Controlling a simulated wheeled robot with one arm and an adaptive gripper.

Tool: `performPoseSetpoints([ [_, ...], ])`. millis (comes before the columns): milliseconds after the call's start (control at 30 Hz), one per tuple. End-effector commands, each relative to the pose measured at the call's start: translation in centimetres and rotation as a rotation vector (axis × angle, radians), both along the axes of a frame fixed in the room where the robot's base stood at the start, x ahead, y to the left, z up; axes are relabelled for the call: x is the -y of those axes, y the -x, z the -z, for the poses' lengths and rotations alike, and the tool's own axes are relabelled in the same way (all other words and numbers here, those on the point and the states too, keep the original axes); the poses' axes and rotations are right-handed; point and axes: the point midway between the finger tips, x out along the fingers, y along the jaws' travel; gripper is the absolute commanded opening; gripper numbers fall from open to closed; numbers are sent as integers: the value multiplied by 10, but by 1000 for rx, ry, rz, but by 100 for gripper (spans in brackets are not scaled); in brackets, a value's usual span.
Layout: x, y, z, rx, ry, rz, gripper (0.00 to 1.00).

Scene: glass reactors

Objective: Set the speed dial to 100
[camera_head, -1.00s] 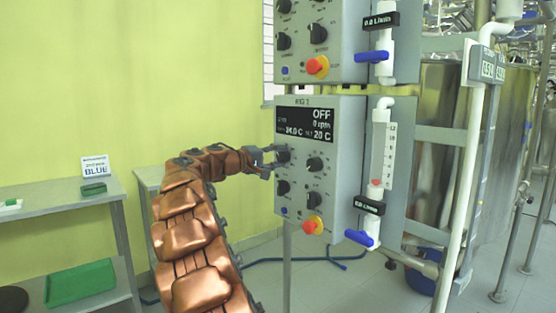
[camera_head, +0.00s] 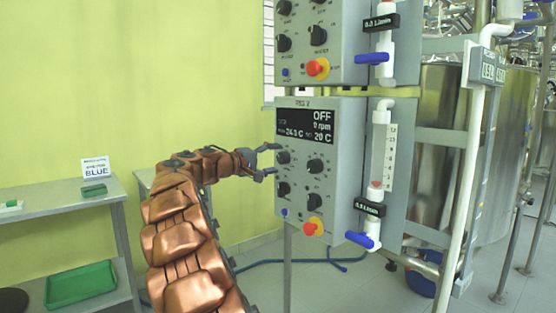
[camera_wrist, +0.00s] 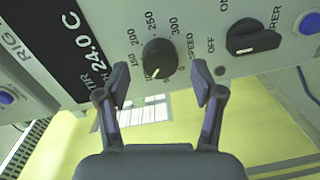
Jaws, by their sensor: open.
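The speed dial, a black round knob (camera_wrist: 160,58) with a scale up to 300, shows in the wrist view just beyond my fingertips. Its white mark points to the lower part of the scale; the exact value is too small to tell. In the head view it is the upper-left knob (camera_head: 283,157) on the lower grey panel (camera_head: 345,150). My gripper (camera_head: 272,160) is open in front of it, one finger to each side in the wrist view (camera_wrist: 162,80), apart from the knob. The display (camera_head: 305,126) reads OFF and 0 rpm.
A black stirrer switch (camera_wrist: 252,38) is right of the dial in the wrist view. Other knobs (camera_head: 315,166) and a red-yellow emergency button (camera_head: 313,227) sit on the same panel. A flow tube with blue valve (camera_head: 360,240) is to its right. Free room lies left of the panel.

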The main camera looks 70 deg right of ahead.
Motion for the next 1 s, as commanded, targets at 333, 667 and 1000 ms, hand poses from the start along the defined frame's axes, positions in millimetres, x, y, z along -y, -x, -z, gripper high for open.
performPoseSetpoints([
  [333, -58, -34, -4, 0, 2, -2, 67],
  [667, -84, -47, -5, 1, 0, 2, 67],
  [1000, -85, -48, -4, 1, -1, 2, 67],
])
